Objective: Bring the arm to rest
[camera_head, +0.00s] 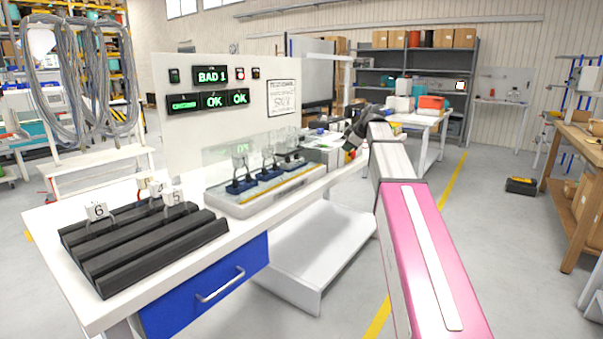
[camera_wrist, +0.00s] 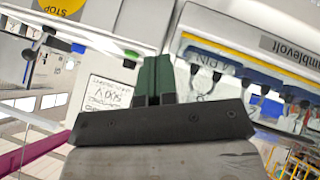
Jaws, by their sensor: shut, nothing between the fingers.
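My arm, pink and white, reaches forward along the right side of the workbench (camera_head: 120,280) in the head view. Its dark far end is raised near the bench's far right end. My gripper shows in the wrist view (camera_wrist: 158,62), with its green fingers together and nothing between them. In the head view its fingertips are too small to make out. The wrist view is tilted and shows a test unit (camera_wrist: 225,62) with plugs in a row, right of the fingers, apart from them.
A black grooved rack (camera_head: 130,255) with numbered tags stands at the bench's front left. A test fixture (camera_head: 265,190) with blue-based parts sits behind it, under a panel (camera_head: 210,130) reading "BAD 1" and "OK". Open floor lies to the right, with a black toolbox (camera_head: 521,186).

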